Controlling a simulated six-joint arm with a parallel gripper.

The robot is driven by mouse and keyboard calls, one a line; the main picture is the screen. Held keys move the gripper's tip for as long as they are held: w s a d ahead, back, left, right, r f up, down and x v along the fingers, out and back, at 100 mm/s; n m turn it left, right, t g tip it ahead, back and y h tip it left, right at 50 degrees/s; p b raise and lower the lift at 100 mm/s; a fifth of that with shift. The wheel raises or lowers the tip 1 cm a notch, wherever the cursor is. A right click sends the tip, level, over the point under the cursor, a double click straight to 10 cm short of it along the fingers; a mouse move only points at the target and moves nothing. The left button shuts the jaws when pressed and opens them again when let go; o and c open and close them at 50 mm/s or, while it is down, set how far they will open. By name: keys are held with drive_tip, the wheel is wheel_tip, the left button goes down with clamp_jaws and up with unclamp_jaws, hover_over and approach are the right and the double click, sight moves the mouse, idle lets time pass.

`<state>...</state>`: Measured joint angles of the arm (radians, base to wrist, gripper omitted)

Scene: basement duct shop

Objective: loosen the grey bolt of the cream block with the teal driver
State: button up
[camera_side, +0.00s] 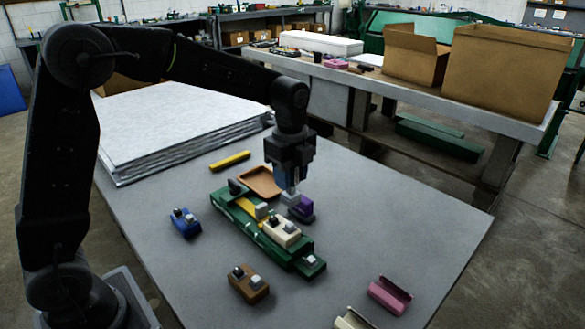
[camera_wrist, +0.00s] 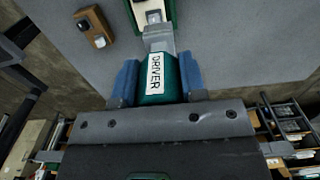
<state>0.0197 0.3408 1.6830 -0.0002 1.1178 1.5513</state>
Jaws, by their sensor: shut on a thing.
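The cream block (camera_side: 283,233) sits in a green fixture (camera_side: 243,222) on the grey table. It has a dark bolt and a grey bolt (camera_side: 289,228) on top. In the wrist view, part of the cream block (camera_wrist: 148,10) shows at the top edge. My gripper (camera_wrist: 158,82) is shut on the teal driver (camera_wrist: 156,92), which is labelled DRIVER. The driver's grey head (camera_wrist: 159,38) points toward the cream block. In the side view my gripper (camera_side: 290,182) is above and behind the block, near a purple piece. I cannot tell whether the driver touches the bolt.
A purple piece (camera_side: 302,208) lies just behind the cream block. A blue block (camera_side: 185,222), a brown block (camera_side: 248,284) and a pink piece (camera_side: 389,295) stand around the fixture. An orange tray (camera_side: 260,181) and a yellow bar (camera_side: 230,160) lie behind.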

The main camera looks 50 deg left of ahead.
sight(290, 197)
drive_tip(key=shift+s+d+r, duration=0.1)
drive_tip(key=shift+s+d, duration=0.25)
drive_tip(key=shift+s, duration=0.15)
drive_tip(key=shift+s+d, duration=0.1)
drive_tip(key=shift+f, duration=2.5)
drive_tip(key=shift+f, duration=0.95)
drive_tip(key=shift+n, duration=1.7)
